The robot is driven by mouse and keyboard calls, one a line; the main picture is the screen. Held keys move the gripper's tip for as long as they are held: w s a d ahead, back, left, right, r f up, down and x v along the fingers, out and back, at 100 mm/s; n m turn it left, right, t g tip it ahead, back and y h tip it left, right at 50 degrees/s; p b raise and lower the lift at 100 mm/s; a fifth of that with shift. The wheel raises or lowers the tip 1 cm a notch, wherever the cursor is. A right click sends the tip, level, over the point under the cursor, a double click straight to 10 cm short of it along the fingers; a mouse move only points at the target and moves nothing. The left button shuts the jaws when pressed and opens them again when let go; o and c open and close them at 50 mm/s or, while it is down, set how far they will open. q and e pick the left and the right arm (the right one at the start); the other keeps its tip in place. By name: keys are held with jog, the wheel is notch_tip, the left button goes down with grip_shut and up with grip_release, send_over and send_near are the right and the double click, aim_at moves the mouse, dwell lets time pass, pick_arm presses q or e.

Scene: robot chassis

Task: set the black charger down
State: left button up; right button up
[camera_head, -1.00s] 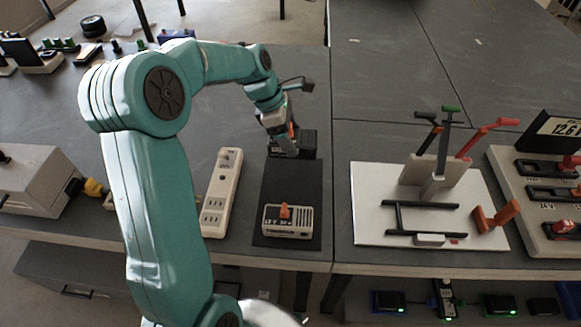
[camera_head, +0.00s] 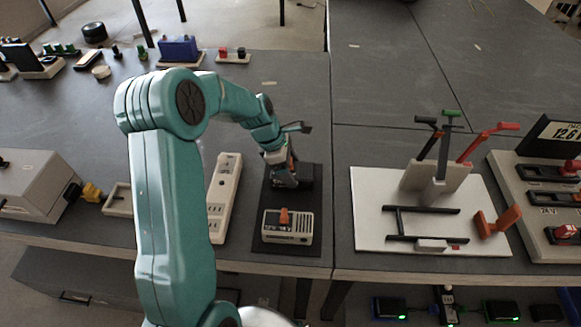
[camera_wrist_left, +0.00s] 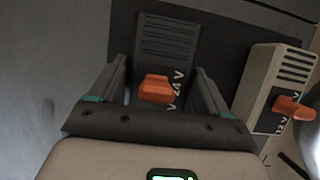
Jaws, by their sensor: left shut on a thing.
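The black charger (camera_head: 308,176) is over the far part of the black mat (camera_head: 311,199), beyond the pale charger (camera_head: 287,228) with its orange switch. In the left wrist view the black charger (camera_wrist_left: 167,48) shows its ribbed top, an orange switch and a "24 V" label. My left gripper (camera_head: 290,178) is shut on it, one finger along each side. Whether its underside touches the mat cannot be told. The pale charger also shows in the left wrist view (camera_wrist_left: 262,85), to the right and apart. My right gripper is not in view.
A white power strip (camera_head: 223,195) lies just left of the mat. A white board (camera_head: 370,190) with a rack of coloured handles stands to the right. A grey box (camera_head: 30,185) with a yellow plug is at the left. The bench behind the mat is clear.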

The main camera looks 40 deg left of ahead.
pick_arm(q)
jog(key=o, duration=1.4)
jog(key=shift+f, duration=0.15)
jog(key=shift+r, duration=0.3)
jog(key=v, duration=1.1)
jog(key=shift+s+a+r+p, duration=0.15)
jog(key=shift+a+r+p, duration=0.05)
jog(key=shift+r+p, duration=0.15)
